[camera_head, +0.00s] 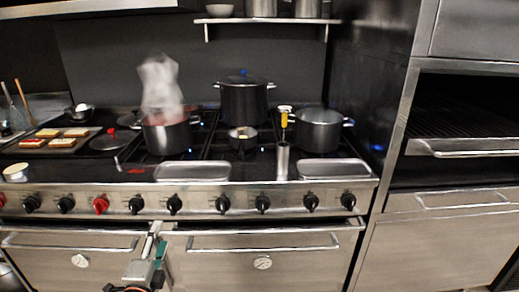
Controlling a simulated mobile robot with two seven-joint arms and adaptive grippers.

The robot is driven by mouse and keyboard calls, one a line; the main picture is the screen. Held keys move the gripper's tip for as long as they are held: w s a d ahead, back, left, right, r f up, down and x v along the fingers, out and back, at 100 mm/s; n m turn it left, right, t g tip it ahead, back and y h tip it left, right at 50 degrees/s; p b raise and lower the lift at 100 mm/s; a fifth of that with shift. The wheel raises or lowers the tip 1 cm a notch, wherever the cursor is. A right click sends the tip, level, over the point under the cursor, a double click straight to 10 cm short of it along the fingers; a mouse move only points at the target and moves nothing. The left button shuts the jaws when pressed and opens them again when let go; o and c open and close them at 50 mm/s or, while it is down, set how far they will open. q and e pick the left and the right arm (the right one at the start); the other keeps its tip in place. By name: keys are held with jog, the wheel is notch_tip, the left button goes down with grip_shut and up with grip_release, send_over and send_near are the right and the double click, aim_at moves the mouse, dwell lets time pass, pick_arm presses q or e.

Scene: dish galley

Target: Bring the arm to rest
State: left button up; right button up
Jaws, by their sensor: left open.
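My left gripper (153,236) shows at the bottom of the head view, left of centre. Its fingers point up, in front of the gap between the two oven doors. It is open, and I see nothing between its fingers. I cannot tell whether it touches the stove front. My right gripper is not in view.
The stove front carries a row of knobs (222,204) and oven door handles (262,242). On top stand a steaming pot (168,138), a tall lidded pot (244,102), another pot (318,130), metal trays (192,171) and a steel cylinder (283,162). A griddle (84,146) holds several slices.

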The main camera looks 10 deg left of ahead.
pick_arm(q)
jog(key=s+d+f+n+g+h+p, duration=0.2)
jog(key=s+d+f+n+g+h, duration=0.4)
jog(key=s+d+f+n, duration=0.5)
jog(key=s+d+f+g, duration=0.1)
jog(key=s+d+f, duration=0.7)
jog(key=s, duration=0.4)
jog(key=shift+d+f+h, duration=0.3)
jog(key=shift+d, duration=0.55)
